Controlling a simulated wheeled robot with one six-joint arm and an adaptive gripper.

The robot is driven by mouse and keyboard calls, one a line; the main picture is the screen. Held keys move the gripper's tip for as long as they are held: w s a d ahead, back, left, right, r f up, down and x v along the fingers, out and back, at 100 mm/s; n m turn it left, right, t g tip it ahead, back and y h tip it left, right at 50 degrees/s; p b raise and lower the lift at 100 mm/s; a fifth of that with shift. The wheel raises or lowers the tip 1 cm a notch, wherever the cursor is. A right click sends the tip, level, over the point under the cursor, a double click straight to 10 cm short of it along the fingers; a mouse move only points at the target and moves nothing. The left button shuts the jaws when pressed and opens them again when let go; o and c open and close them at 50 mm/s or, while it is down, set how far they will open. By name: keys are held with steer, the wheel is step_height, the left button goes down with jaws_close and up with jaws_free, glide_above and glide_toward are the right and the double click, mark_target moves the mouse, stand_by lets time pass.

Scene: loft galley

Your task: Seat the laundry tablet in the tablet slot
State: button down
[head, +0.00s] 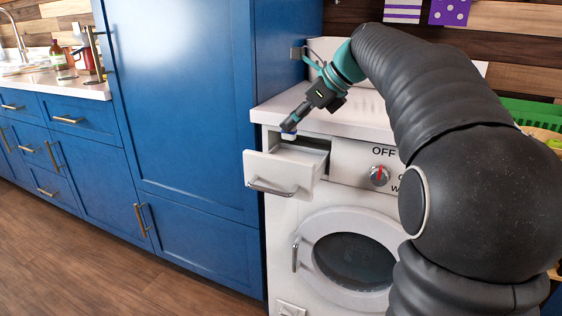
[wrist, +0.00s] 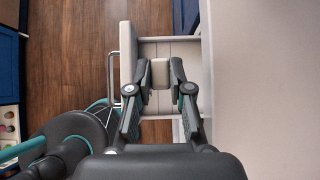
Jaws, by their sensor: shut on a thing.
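My gripper (head: 290,129) is shut on a small pale laundry tablet (head: 288,136) and holds it over the open detergent drawer (head: 270,172) of the washing machine. In the wrist view, the tablet (wrist: 160,76) sits between the two fingertips of my gripper (wrist: 160,73). The drawer (wrist: 165,27) lies below it, and its pale inside shows in part past the fingers. The tablet slot cannot be made out clearly; my fingers and the tablet cover part of the drawer. I cannot tell whether the tablet touches the drawer.
The white washing machine (head: 285,236) has a knob (head: 379,175) right of the drawer and a round door (head: 353,260) below. A tall blue cabinet (head: 190,110) stands close on the left. The machine's top (head: 270,109) is just behind the drawer. The wooden floor (head: 110,275) is clear.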

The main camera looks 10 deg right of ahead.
mark_target(296, 135)
steer(key=f, duration=0.4)
steer(key=shift+w+f, duration=0.3)
steer(key=shift+f, duration=2.7)
steer(key=c, duration=1.1)
jaws_free()
steer(key=shift+f, duration=0.1)
steer(key=shift+o, duration=0.2)
steer(key=shift+s+d+r, duration=0.15)
steer(key=shift+d+r, duration=0.05)
steer(key=shift+r, duration=0.25)
steer(key=v, duration=1.1)
steer(key=shift+d, duration=0.1)
steer(key=shift+s, duration=0.1)
